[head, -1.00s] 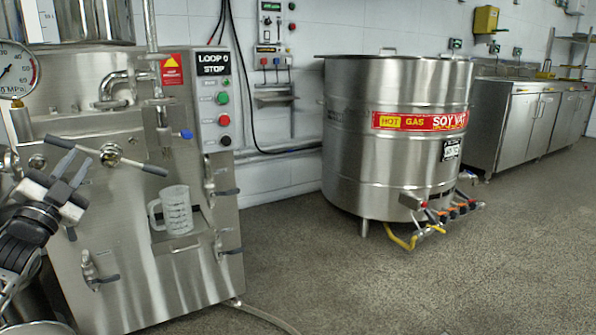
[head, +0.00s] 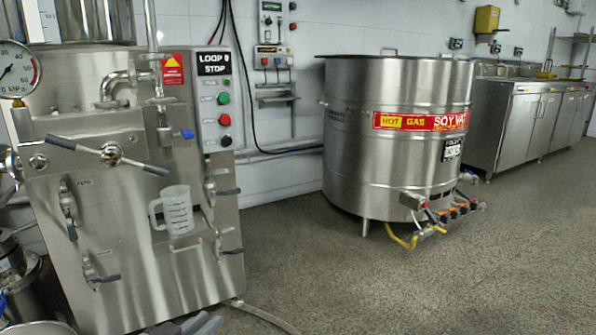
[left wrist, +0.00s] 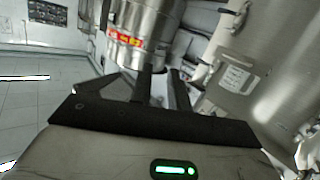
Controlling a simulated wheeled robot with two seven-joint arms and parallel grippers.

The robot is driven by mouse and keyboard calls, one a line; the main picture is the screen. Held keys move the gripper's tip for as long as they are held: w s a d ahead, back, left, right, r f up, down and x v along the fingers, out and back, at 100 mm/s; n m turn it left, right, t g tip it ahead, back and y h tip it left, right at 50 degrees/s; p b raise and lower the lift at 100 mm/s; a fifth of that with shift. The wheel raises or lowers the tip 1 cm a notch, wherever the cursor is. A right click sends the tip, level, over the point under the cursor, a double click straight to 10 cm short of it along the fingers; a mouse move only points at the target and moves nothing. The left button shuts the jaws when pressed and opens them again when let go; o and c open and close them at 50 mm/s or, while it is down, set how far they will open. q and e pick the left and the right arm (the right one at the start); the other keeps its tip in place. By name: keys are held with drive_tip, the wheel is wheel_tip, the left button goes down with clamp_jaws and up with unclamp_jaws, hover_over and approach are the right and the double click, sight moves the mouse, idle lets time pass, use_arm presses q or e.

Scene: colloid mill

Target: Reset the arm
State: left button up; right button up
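My left gripper shows at the bottom edge of the head view (head: 194,325), low in front of the mill, mostly cut off by the frame. In the left wrist view its two dark fingers (left wrist: 163,88) stand apart with an empty gap. The steel colloid mill (head: 130,240) fills the left of the head view. The gripper is apart from handle and jug. My right gripper is not in view.
A large steel soy vat (head: 395,150) stands in the middle, with yellow pipes and valves low at its front. Steel cabinets (head: 525,125) line the right wall. The floor (head: 440,285) at right is clear.

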use_arm(q)
drive_tip(key=s+d+r+n+h, duration=0.1)
drive_tip(key=s+d+r+h, duration=0.1)
drive_tip(key=s+d+r, duration=0.45)
drive_tip(key=s+d+r+n+h, duration=0.1)
drive_tip(key=s+d+r, duration=0.15)
drive_tip(key=s, duration=0.75)
drive_tip(key=s+a+r+g+y+p, duration=0.2)
drive_tip(key=a+r+g+y+p, duration=0.2)
drive_tip(key=p, duration=2.7)
wheel_tip(320, 180, up, 4)
drive_tip(key=shift+a+f+m+y, duration=0.15)
drive_tip(key=shift+a+m+y, duration=0.25)
drive_tip(key=shift+a+y, duration=0.65)
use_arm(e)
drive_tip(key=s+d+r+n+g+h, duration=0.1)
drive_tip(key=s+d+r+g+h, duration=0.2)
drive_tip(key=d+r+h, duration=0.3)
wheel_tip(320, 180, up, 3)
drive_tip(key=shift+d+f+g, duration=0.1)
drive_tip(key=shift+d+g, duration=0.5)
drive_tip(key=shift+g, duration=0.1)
use_arm(q)
drive_tip(key=shift+a+h, duration=0.15)
drive_tip(key=shift+h, duration=0.1)
